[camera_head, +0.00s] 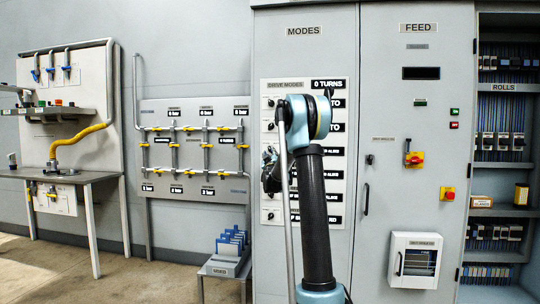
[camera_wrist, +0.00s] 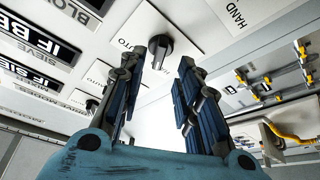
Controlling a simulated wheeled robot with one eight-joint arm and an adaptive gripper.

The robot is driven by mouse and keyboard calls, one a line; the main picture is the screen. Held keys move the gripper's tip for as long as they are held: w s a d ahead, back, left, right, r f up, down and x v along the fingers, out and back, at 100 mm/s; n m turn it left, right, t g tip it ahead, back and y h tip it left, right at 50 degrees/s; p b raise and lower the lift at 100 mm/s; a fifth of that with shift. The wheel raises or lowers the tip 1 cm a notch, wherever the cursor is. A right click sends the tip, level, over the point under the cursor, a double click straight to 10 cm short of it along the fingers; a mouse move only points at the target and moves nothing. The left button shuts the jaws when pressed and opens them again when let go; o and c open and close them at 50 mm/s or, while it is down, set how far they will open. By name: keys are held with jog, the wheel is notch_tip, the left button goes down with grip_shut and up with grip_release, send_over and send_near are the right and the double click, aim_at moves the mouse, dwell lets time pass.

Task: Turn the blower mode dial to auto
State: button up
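In the wrist view, a black dial (camera_wrist: 163,46) sits on a white plate marked HAND at one side and AUTO at the other. A label beginning "BLOW" (camera_wrist: 92,5) is beside its plate. Which way the dial points is hard to tell. My gripper (camera_wrist: 160,62) is open and empty, its two fingers spread toward the dial. The dial shows between and just beyond the fingertips; I cannot tell whether they touch it. In the head view, my gripper (camera_head: 270,172) is in front of the modes panel (camera_head: 304,86), and my arm hides much of that panel.
Another dial (camera_wrist: 92,105) with its own plate is close to the left finger in the wrist view. Other dials (camera_head: 270,102) line the panel's left edge. The feed cabinet (camera_head: 415,120) stands right. A pipe board (camera_head: 195,150) and blue-card rack (camera_head: 230,243) are left.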

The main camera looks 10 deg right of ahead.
aim_at(270, 149)
jog(key=shift+x, duration=2.25)
grip_shut()
